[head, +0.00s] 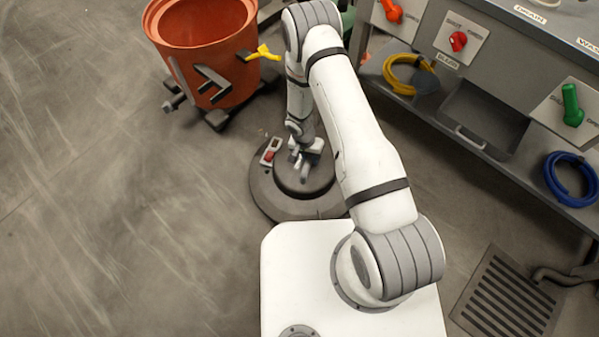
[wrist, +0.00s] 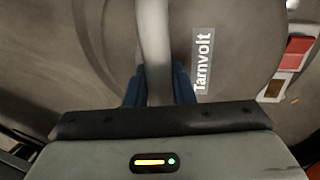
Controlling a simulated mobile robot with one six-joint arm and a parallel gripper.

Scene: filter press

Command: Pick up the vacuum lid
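The vacuum lid (head: 262,192) is a dark grey round disc with a raised middle, low at floor level beyond my white base. My gripper (head: 303,166) is over its middle, partly hidden by my arm. In the wrist view, the lid (wrist: 235,50) fills the picture and bears a "Tarnvolt" label. Its pale grey bar handle (wrist: 154,35) runs between the two blue fingers of my gripper (wrist: 159,88). The fingers lie against both sides of the handle with no clear gap. Whether the lid touches the floor cannot be told.
A red-and-white part (wrist: 294,60) sits on the lid's right side in the wrist view. An orange tub (head: 205,50) with a yellow handle (head: 262,53) stands at the back left. A grey bench (head: 490,45) with valves and hoses lines the right. Floor at left is clear.

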